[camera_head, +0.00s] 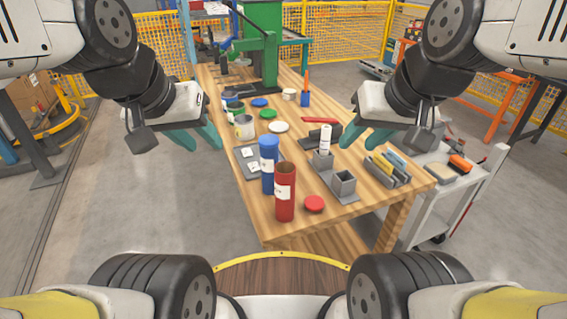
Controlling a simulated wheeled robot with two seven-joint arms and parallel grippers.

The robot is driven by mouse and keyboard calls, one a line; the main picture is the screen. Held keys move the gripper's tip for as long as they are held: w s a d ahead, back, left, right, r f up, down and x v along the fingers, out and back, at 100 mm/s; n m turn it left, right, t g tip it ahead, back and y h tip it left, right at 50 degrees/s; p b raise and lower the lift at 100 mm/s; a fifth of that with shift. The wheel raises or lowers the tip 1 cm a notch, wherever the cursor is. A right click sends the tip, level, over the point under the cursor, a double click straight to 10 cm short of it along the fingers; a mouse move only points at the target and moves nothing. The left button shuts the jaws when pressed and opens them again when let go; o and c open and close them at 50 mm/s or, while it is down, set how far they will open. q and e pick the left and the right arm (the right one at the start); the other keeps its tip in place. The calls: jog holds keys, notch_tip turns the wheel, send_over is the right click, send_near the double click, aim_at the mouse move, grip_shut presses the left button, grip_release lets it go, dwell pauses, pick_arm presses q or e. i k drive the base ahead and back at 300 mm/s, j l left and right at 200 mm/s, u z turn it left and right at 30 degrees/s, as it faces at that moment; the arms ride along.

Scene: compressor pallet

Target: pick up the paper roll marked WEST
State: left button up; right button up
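A small white roll (325,138) with dark marks stands upright in a grey holder (323,160) on the wooden table; its marking is too small to read. A tall blue tube (268,160) and a red open-topped tube (285,195) stand near the table's front left, each with a white label I cannot read. My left gripper (205,146) is open and empty, above and left of the table's left edge. My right gripper (357,145) is open and empty, appearing just right of the white roll; the gap in depth is unclear.
A red lid (314,204) lies beside the red tube. An empty grey square holder (343,183) and a rack of sticks (387,170) stand at the right. Cans and coloured lids (268,114) sit farther back. A white cart (455,185) stands right of the table (335,217).

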aim_at(326, 129)
jog(key=j+z, duration=0.1)
jog(key=z, duration=0.3)
jog(key=j+z, duration=0.2)
jog(key=z, duration=0.2)
jog(key=i+j+z, duration=0.1)
jog(key=z, duration=0.3)
jog(key=j+z, duration=0.15)
jog(key=z, duration=0.25)
jog(key=k+j+z, duration=0.15)
jog(key=j, duration=0.2)
jog(key=j+z, duration=0.2)
jog(key=j, duration=0.15)
jog(key=k+j+z, duration=0.3)
jog(key=j, duration=0.3)
jog(key=k+j, duration=0.6)
jog(key=k, duration=0.15)
jog(key=i+j, duration=0.7)
jog(key=i+l+z, duration=0.05)
